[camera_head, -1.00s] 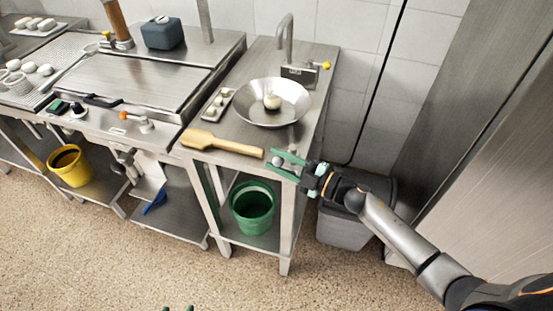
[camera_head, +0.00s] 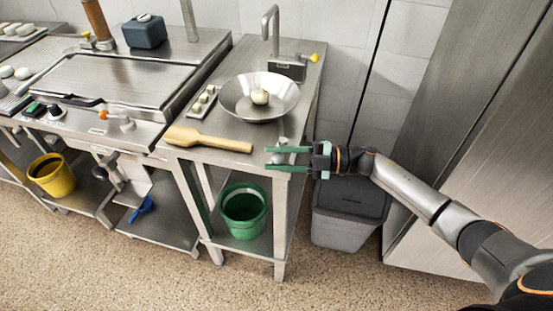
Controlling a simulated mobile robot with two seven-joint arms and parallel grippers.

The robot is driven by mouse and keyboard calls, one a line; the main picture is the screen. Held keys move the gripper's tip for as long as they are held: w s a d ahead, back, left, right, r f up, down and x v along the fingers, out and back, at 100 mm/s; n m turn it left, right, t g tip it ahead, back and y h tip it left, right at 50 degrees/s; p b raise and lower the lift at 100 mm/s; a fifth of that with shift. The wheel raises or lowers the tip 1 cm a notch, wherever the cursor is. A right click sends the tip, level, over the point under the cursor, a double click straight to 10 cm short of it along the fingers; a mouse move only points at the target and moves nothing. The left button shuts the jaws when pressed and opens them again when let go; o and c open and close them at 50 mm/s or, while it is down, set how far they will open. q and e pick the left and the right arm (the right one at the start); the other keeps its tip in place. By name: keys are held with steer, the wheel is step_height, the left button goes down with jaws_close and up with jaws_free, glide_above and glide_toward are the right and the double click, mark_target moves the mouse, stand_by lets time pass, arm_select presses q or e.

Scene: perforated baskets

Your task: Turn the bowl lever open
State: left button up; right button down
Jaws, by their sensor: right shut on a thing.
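The wide metal bowl (camera_head: 238,100) is set in the right end of the steel counter, with a round white thing (camera_head: 260,95) in it. The bowl lever (camera_head: 281,158) shows as a small grey knob at the counter's front edge, below the bowl. My right gripper (camera_head: 270,158) reaches in from the right, its two green fingers pointing left above and below the knob. It is shut on the lever; the fingers and the counter edge hide much of the lever. My left gripper is not in view.
A wooden paddle (camera_head: 210,139) lies on the counter just left of my fingers. A green bucket (camera_head: 244,212) stands on the shelf below, and a grey bin (camera_head: 345,225) under my right arm.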

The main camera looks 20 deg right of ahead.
steer(key=c, duration=0.5)
jaws_free()
steer(key=shift+s+d+f, duration=0.1)
steer(key=shift+s+d, duration=0.1)
steer(key=shift+d, duration=0.35)
arm_select(q)
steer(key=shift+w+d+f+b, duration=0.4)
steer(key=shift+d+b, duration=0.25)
steer(key=shift+b, duration=0.3)
arm_select(e)
steer(key=v, duration=1.1)
steer(key=shift+d, duration=0.2)
